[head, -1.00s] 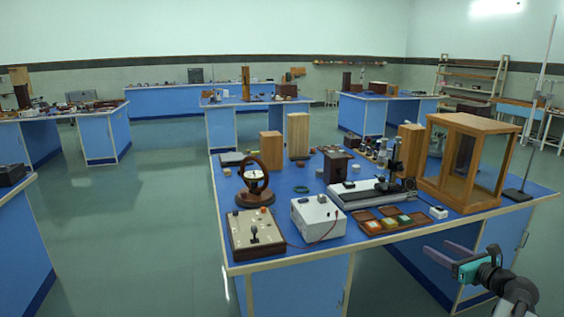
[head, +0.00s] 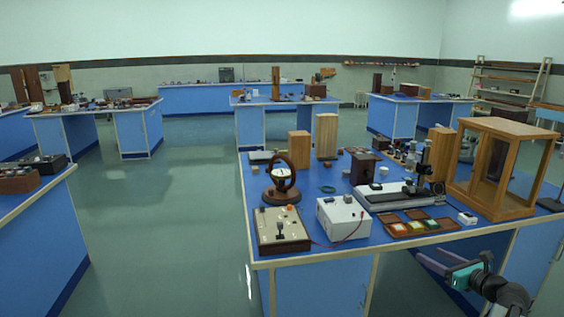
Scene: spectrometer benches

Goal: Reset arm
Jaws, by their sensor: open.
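My gripper (head: 440,264) shows at the lower right of the head view, in front of the near edge of the blue bench (head: 262,218). Its two fingers are apart and nothing shows between them. It points left, and it appears clear of the bench. The lower part of my arm runs out of the bottom of the picture.
The bench carries a control box with a knob (head: 282,231), a white box (head: 343,217), a tray of coloured pieces (head: 420,223), a microscope-like instrument (head: 405,193) and a glass-sided wooden case (head: 500,165). Another bench (head: 40,235) stands at left. Green floor (head: 160,230) lies open between.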

